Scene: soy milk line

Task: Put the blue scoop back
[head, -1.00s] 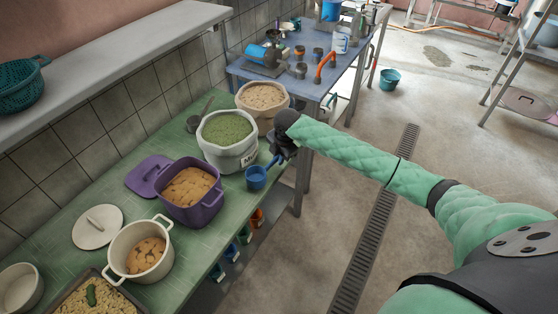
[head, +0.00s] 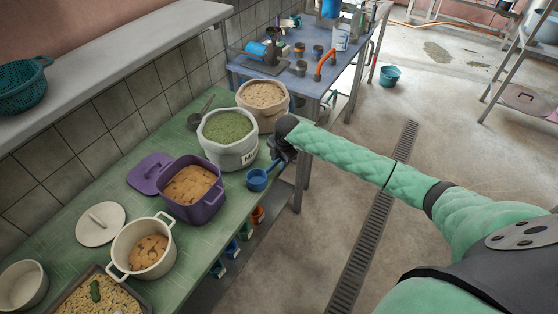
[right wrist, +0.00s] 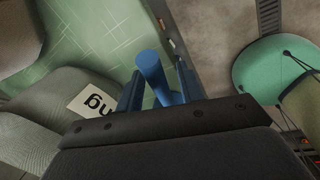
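The blue scoop (head: 258,180) is at the right edge of the green table, just in front of the white sack of green beans (head: 228,132). Its handle runs up to my right gripper (head: 281,153), which is shut on it. In the right wrist view the blue scoop (right wrist: 152,75) shows between the two fingers (right wrist: 160,88). I cannot tell whether the scoop's cup touches the table. My left gripper is not in view.
The green table (head: 110,195) also bears a purple pot (head: 205,208), a cream pot (head: 157,232), a lid (head: 98,224) and a second sack (head: 264,98). A dark scoop (head: 196,120) lies near the wall. Open floor lies right of the table.

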